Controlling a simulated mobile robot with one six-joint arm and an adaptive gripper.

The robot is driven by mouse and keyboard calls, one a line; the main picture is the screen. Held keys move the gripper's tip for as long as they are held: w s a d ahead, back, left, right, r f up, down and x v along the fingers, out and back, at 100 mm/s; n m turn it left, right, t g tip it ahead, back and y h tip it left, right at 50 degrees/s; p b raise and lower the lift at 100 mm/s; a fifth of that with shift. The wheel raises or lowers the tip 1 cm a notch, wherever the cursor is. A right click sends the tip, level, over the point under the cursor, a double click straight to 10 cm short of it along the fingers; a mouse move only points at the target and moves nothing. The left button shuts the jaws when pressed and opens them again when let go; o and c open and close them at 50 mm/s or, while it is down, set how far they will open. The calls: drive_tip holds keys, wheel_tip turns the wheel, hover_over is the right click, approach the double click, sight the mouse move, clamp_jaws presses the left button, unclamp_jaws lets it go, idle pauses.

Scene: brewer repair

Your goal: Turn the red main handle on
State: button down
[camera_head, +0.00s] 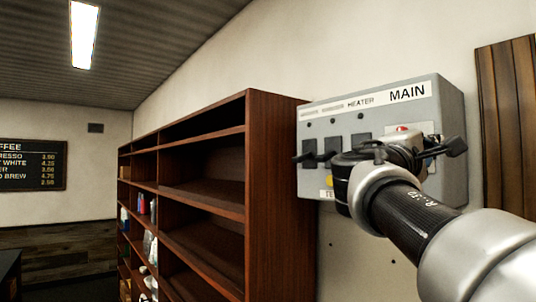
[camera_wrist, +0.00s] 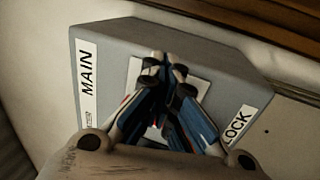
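A grey box panel (camera_head: 450,105) on the wall carries the labels "MAIN" and "HEATER". It also shows in the wrist view (camera_wrist: 115,50), with a label ending in "LOCK". A bit of red (camera_head: 403,128), likely the main handle, shows over a pale plate behind my gripper. In the wrist view small red patches (camera_wrist: 155,126) show between and beside the fingers; the rest of the handle is hidden. My gripper (camera_wrist: 166,68) is in front of the plate, its fingertips drawn close together. I cannot tell whether the handle is between them.
Black switches (camera_head: 361,142) sit on the panel left of my gripper. A yellow button (camera_head: 329,181) is below them. A tall wooden shelf (camera_head: 273,200) stands close to the panel's left. Wooden slats (camera_head: 508,110) cover the wall to the right.

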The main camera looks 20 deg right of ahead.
drive_tip(key=s+a+b, duration=0.2)
drive_tip(key=s+a, duration=0.2)
drive_tip(key=a, duration=0.3)
drive_tip(key=shift+a+b, duration=0.35)
drive_tip(key=shift+b, duration=0.05)
idle(0.6)
drive_tip(key=s+a+f+y+b, duration=0.1)
drive_tip(key=a+f+y+b, duration=0.15)
drive_tip(key=f, duration=0.95)
drive_tip(key=s+a+f+y+b, duration=0.1)
drive_tip(key=f+y+b, duration=0.3)
drive_tip(key=f, duration=0.8)
drive_tip(key=a+f+y+b, duration=0.2)
drive_tip(key=f+y+b, duration=0.1)
drive_tip(key=f, duration=0.9)
drive_tip(key=s+a+f+m+g+y+b, duration=0.1)
drive_tip(key=s+a+f+y+b, duration=0.2)
drive_tip(key=f, duration=0.9)
drive_tip(key=s+a+f+m+g+y+b, duration=0.1)
drive_tip(key=s+a+f+m+y+b, duration=0.1)
drive_tip(key=s+a+f, duration=0.3)
drive_tip(key=s+a+f+m+g+y+b, duration=0.1)
drive_tip(key=s+a+f+y+b, duration=0.3)
drive_tip(key=a+f, duration=0.5)
wheel_tip(320, 180, down, 10)
drive_tip(key=shift+s+a+r+y, duration=0.15)
drive_tip(key=shift+s+y, duration=0.2)
drive_tip(key=shift+s, duration=0.2)
